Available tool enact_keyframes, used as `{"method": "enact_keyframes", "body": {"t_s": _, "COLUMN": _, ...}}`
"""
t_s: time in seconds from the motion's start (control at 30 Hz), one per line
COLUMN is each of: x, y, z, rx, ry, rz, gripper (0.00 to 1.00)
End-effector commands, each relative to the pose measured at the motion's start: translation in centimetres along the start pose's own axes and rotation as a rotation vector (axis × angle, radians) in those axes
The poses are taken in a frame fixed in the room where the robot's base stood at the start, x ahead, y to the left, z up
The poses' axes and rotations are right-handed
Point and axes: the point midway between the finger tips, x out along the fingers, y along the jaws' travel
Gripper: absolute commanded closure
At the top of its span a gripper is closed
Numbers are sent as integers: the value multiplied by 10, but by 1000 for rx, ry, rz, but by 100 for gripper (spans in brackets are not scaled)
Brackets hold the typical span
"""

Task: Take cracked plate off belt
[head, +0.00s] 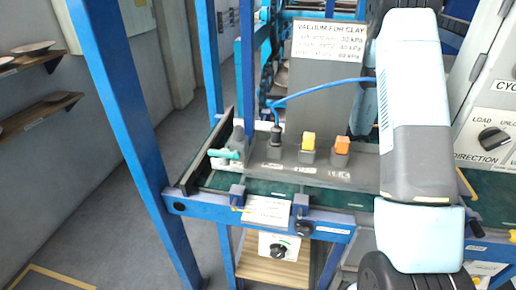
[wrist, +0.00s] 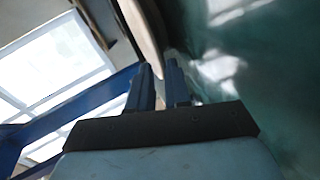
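In the wrist view my gripper (wrist: 160,72) points away from the camera, its two dark fingers a narrow gap apart. A thin pale and brown curved edge (wrist: 146,28), which looks like a plate rim seen edge-on, runs down to the fingertips and seems to enter between them. I cannot tell whether the fingers press on it, and no crack shows. A teal surface, probably the belt (wrist: 245,80), fills the right side close beside that edge. In the head view a strip of green belt (head: 262,187) shows; my arm covers its right part, and neither gripper nor plate is visible.
A blue post (head: 120,110) stands left of the belt frame. A vacuum sign (head: 328,41) stands behind. A control panel (head: 490,130) is at right, wall shelves (head: 40,108) at left.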

Motion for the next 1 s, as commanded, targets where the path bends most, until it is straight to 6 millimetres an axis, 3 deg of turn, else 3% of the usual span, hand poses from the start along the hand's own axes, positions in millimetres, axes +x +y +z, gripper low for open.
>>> {"method": "enact_keyframes", "body": {"t_s": 0.27, "x": 17, "y": -1, "z": -1, "rx": 1, "ry": 2, "rz": 0, "gripper": 82}}
{"method": "enact_keyframes", "body": {"t_s": 0.6, "x": 58, "y": -2, "z": -4, "rx": -1, "ry": 1, "rz": -1, "gripper": 82}}
{"method": "enact_keyframes", "body": {"t_s": 0.9, "x": 62, "y": -2, "z": -3, "rx": -1, "ry": -1, "rz": 0, "gripper": 82}}
{"method": "enact_keyframes", "body": {"t_s": 1.0, "x": 62, "y": -2, "z": -3, "rx": -1, "ry": -1, "rz": 0, "gripper": 90}}
